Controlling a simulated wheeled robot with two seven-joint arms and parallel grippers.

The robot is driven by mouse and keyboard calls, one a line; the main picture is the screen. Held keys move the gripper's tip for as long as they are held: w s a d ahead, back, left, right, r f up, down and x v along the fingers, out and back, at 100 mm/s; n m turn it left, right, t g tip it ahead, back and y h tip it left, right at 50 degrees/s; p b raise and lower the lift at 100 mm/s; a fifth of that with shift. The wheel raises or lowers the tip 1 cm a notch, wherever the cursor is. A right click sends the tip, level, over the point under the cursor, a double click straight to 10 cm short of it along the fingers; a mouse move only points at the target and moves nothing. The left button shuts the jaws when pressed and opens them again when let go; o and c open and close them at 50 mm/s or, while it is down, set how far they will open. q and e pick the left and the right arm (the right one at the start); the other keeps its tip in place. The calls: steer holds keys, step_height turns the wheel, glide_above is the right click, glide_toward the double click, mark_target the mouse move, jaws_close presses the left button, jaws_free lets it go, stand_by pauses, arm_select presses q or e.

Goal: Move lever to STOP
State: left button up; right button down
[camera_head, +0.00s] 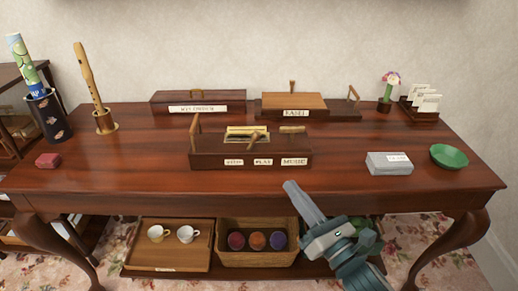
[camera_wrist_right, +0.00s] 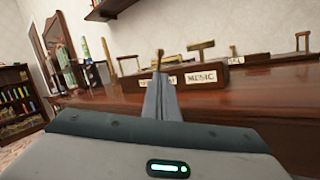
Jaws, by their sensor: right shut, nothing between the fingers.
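A dark wooden music box (camera_head: 210,158) stands mid-table with white labels: STOP (camera_head: 233,162) at left, PLAY (camera_head: 263,162) in the middle and MUSIC (camera_head: 294,162) at right. A short wooden lever (camera_head: 256,139) rises from its front, tilted and nearest the PLAY label. In the right wrist view the lever (camera_wrist_right: 158,58) shows just beyond my fingertips, which partly cover the smaller labels. My right gripper (camera_head: 290,185) is shut and empty, in front of the box near its right end, apart from the lever. My left gripper is not in view.
A grey box (camera_head: 388,168) and green bowl (camera_head: 449,155) stand at right. A recorder (camera_head: 90,75) stands at left. The tabletop in front of the music box is clear.

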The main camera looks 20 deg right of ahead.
mark_target(253, 141)
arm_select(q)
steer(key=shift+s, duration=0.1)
arm_select(e)
steer(key=shift+s+r, duration=0.1)
steer(key=shift+s, duration=0.05)
